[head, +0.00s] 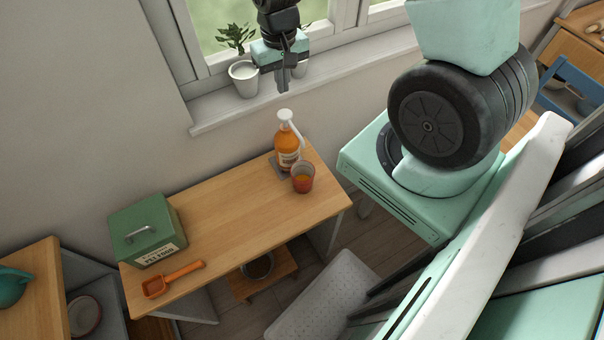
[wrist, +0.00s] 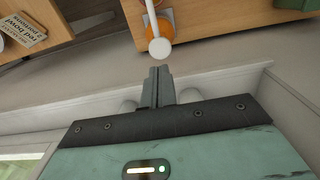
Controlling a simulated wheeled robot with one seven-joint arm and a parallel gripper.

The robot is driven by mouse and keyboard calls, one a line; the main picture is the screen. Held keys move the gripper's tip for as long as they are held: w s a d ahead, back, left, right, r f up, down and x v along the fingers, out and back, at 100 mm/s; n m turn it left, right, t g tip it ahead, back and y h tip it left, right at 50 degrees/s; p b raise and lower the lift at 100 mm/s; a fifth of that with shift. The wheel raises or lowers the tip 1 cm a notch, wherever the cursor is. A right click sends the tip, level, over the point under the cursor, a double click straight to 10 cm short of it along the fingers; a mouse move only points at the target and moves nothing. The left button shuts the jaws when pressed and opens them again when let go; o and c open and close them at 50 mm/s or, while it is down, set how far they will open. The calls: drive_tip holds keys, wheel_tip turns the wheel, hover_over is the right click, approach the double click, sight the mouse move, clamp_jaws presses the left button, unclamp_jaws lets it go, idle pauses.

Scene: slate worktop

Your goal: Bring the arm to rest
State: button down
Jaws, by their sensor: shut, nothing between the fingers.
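My gripper (head: 283,88) is high at the top of the head view, in front of the window sill and above the far end of the wooden table. Its fingers point down, are shut and hold nothing. In the wrist view my gripper's fingers (wrist: 159,72) are together. The orange pump bottle (wrist: 160,28) shows just beyond them in that view, apart from them and lower down.
The wooden table (head: 228,215) bears the orange bottle (head: 287,150), a reddish cup (head: 303,178), a green pet food box (head: 145,228) and an orange scoop (head: 172,281). A potted plant (head: 243,78) stands on the sill, close left of my gripper. A bowl (head: 258,268) sits on a low stand beneath.

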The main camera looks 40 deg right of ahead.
drive_tip(key=shift+r, duration=0.15)
idle(0.4)
drive_tip(key=s+a+n+b, duration=0.45)
drive_tip(key=a+b, duration=0.35)
drive_tip(key=a, duration=0.6)
drive_tip(key=s+a+n+b, duration=0.6)
drive_tip(key=s+a+b, duration=0.1)
drive_tip(key=s, duration=0.6)
drive_tip(key=shift+s+a+y+b, duration=0.15)
drive_tip(key=shift+a+y+b, duration=0.2)
drive_tip(key=shift+a, duration=0.45)
